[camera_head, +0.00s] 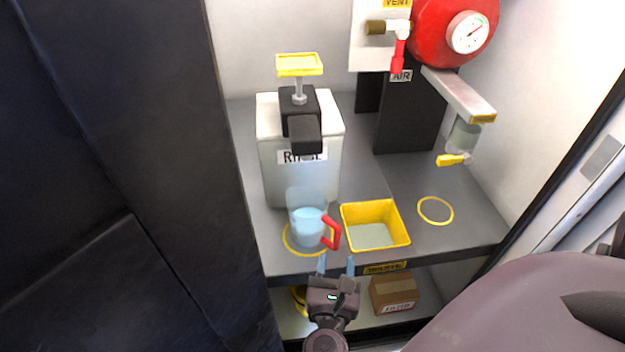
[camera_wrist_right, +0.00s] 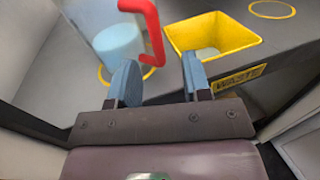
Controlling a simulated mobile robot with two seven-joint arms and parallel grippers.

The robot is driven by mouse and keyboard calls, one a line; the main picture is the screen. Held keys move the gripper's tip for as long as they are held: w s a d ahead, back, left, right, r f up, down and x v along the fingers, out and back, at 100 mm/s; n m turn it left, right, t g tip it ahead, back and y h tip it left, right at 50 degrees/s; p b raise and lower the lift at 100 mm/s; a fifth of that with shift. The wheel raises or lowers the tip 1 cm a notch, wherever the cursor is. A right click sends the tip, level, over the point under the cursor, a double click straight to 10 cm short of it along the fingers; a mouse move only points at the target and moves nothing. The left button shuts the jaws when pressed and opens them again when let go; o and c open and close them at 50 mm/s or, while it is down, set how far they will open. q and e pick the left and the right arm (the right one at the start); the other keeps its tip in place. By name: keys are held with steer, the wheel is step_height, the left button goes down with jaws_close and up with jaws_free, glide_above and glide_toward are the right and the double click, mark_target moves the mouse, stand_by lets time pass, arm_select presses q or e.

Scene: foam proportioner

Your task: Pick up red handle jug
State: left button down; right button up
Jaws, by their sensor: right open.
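The jug (camera_head: 308,226) is clear, holds light blue liquid, and has a red handle (camera_head: 331,233) on its right side. It stands upright in a yellow ring on the grey counter, in front of the rinse dispenser. In the right wrist view the jug (camera_wrist_right: 118,45) is at upper left, with its red handle (camera_wrist_right: 153,35) beyond the fingers. My right gripper (camera_head: 336,266) is open and empty, in front of the counter edge and just short of the handle. Its blue fingers (camera_wrist_right: 159,82) are apart with nothing between them. My left gripper is not in view.
A yellow waste bin (camera_head: 403,228) stands right of the jug. The white rinse dispenser (camera_head: 275,170) is behind it. An empty yellow ring (camera_head: 435,211) marks free counter at right. A red tank (camera_head: 440,25) with gauge is above. A cardboard box (camera_head: 394,292) sits on the lower shelf.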

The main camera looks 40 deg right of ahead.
mark_target(336, 242)
steer(key=shift+f+x, duration=0.15)
steer(key=shift+x, duration=1.55)
steer(key=shift+f+x, duration=0.15)
steer(key=shift+x, duration=1.55)
steer(key=shift+w+a, duration=0.15)
steer(key=shift+a, duration=0.1)
jaws_close()
